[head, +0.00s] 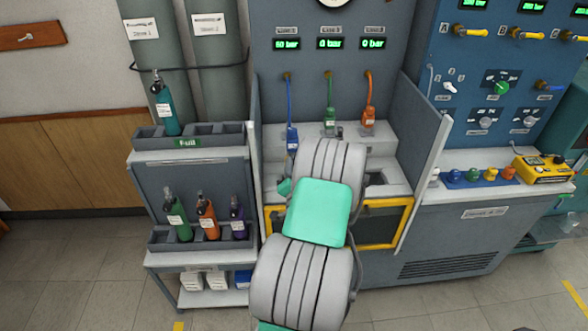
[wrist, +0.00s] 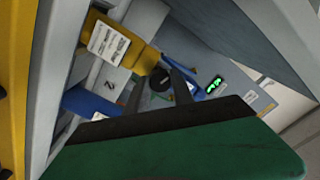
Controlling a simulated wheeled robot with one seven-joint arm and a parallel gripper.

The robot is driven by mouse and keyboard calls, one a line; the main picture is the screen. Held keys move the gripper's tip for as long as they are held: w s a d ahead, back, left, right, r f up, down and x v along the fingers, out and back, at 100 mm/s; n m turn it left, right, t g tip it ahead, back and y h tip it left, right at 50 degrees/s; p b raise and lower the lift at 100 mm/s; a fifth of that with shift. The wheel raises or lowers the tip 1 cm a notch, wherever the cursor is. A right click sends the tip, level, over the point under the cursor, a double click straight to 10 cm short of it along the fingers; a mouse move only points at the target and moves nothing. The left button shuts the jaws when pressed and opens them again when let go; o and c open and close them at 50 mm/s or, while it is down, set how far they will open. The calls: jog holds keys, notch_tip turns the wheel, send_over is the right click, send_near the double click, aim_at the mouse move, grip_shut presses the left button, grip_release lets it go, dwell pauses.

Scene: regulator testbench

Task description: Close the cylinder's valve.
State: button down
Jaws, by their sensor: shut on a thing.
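In the wrist view the two dark fingers of my gripper (wrist: 163,88) are closed in around a small black knob (wrist: 160,78), which looks like a valve. A yellow bottle-like body (wrist: 124,47) with a white label lies beside the knob and seems to lead to it. A blue part (wrist: 90,103) sits lower left, partly hidden by the gripper's dark base. In the head view my arm covers the middle of the bench, so the valve and the fingertips are hidden there.
The bench (head: 440,229) has a yellow-framed window (head: 385,203) and grey side panels. Blue, green and orange hoses hang from it. A cart (head: 195,165) at left holds a teal cylinder (head: 164,105) above and green (head: 178,219), orange (head: 207,217) and purple (head: 238,219) ones below.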

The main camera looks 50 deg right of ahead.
jog(key=shift+m+p, duration=0.8)
jog(key=shift+m, duration=6.3)
jog(key=c, duration=1.1)
grip_release()
jog(key=shift+s+f, duration=0.1)
